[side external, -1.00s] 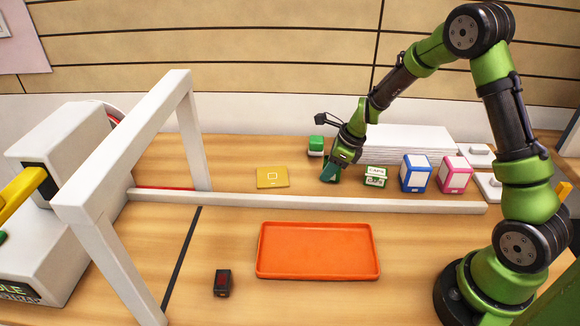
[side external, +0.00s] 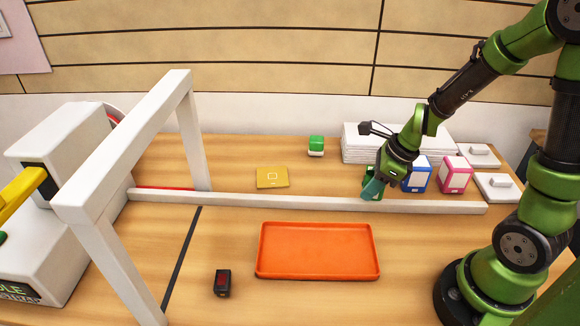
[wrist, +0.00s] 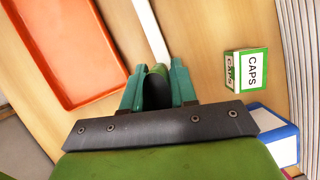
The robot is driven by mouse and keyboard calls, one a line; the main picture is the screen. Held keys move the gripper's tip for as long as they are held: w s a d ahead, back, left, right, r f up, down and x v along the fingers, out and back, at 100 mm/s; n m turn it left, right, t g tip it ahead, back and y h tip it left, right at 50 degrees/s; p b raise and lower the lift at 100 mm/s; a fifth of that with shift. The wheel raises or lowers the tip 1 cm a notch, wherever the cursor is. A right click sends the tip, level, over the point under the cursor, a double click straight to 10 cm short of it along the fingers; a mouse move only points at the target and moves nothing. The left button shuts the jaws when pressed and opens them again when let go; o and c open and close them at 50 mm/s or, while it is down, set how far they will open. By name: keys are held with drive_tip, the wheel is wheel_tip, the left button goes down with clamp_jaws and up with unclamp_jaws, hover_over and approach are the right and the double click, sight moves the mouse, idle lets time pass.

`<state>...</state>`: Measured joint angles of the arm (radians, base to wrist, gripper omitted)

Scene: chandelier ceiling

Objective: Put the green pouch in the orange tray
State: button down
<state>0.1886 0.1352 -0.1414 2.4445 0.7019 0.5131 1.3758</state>
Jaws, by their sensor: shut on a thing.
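My gripper (side external: 372,189) is over the table just behind the long white rail, in front of the blue box. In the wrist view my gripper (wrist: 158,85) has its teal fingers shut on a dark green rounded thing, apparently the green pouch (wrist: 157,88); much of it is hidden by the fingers. In the side view the pouch is hard to tell from the fingers. The orange tray (side external: 318,272) lies empty on the near side of the rail, left of and nearer than my gripper. The tray's rim also shows in the wrist view (wrist: 110,45).
The white rail (side external: 270,200) runs between gripper and tray. A CAPS box (wrist: 247,69), a blue box (side external: 416,174) and a pink box (side external: 455,175) stand close by.

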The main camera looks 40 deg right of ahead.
sight(306, 255)
drive_tip(key=shift+s+a+r, duration=0.1)
drive_tip(key=shift+s+a, duration=0.05)
drive_tip(key=shift+s, duration=0.35)
drive_tip(key=a+n, duration=0.2)
drive_tip(key=a, duration=0.4)
drive_tip(key=a+n+g+y, duration=0.1)
drive_tip(key=a+n, duration=0.1)
drive_tip(key=a, duration=0.4)
drive_tip(key=a+n+g, duration=0.1)
drive_tip(key=a+n, duration=0.2)
drive_tip(key=a, duration=0.3)
drive_tip(key=shift+w+f+y, duration=0.2)
drive_tip(key=shift+w+y, duration=0.1)
drive_tip(key=shift+w, duration=0.05)
drive_tip(key=shift+f, duration=2)
drive_tip(key=shift+f, duration=0.15)
drive_tip(key=c, duration=0.9)
unclamp_jaws()
